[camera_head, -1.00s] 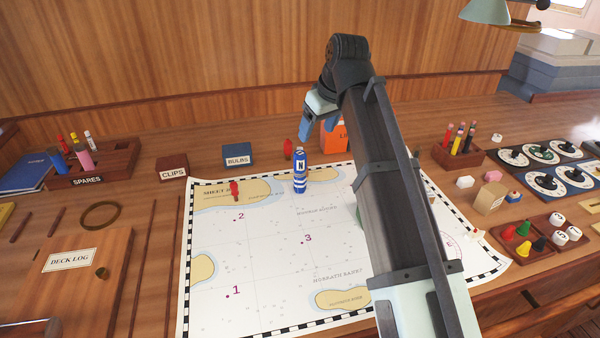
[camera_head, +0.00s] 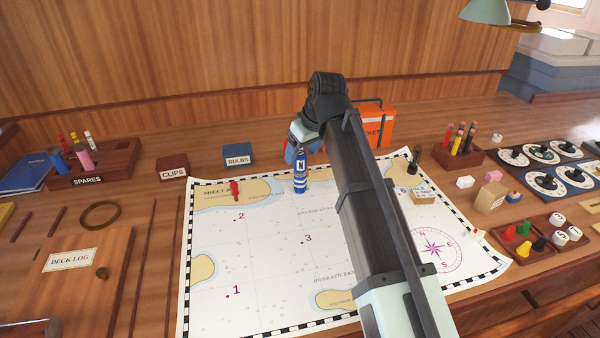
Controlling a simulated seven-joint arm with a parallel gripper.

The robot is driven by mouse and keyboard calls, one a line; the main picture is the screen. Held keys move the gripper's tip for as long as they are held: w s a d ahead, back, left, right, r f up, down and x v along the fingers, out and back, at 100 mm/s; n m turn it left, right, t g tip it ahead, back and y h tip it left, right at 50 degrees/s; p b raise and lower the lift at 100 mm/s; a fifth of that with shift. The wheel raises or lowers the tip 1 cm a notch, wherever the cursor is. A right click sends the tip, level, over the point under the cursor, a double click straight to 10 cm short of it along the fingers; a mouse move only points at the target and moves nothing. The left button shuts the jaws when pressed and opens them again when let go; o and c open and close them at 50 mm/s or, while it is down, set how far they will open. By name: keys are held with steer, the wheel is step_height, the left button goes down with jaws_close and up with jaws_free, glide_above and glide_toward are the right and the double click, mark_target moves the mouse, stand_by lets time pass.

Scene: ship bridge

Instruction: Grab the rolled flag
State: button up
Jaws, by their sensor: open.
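My gripper (camera_head: 302,147) is at the back of the chart, seen mostly from behind, with its blue fingers pointing down. It is open. A small red object (camera_head: 289,154) shows at its left finger, mostly hidden by it; I cannot tell whether they touch. No thing is clearly labelled as the rolled flag. Several thin coloured rolls or sticks (camera_head: 460,138) stand upright in a wooden holder at the right. Blue and pink rolls (camera_head: 85,160) stand in the spares tray (camera_head: 110,177) at the left.
A blue-and-white striped bottle-like piece (camera_head: 300,172) marked N stands just in front of my gripper. A red piece (camera_head: 234,188) stands on the chart (camera_head: 262,262). An orange case (camera_head: 374,128) stands behind my arm. The blue bulbs box (camera_head: 238,155) is left of my gripper.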

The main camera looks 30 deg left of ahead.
mark_target(299, 161)
steer(key=shift+x, duration=2.55)
steer(key=shift+c, duration=0.5)
steer(key=c, duration=1)
steer(key=shift+r, duration=0.15)
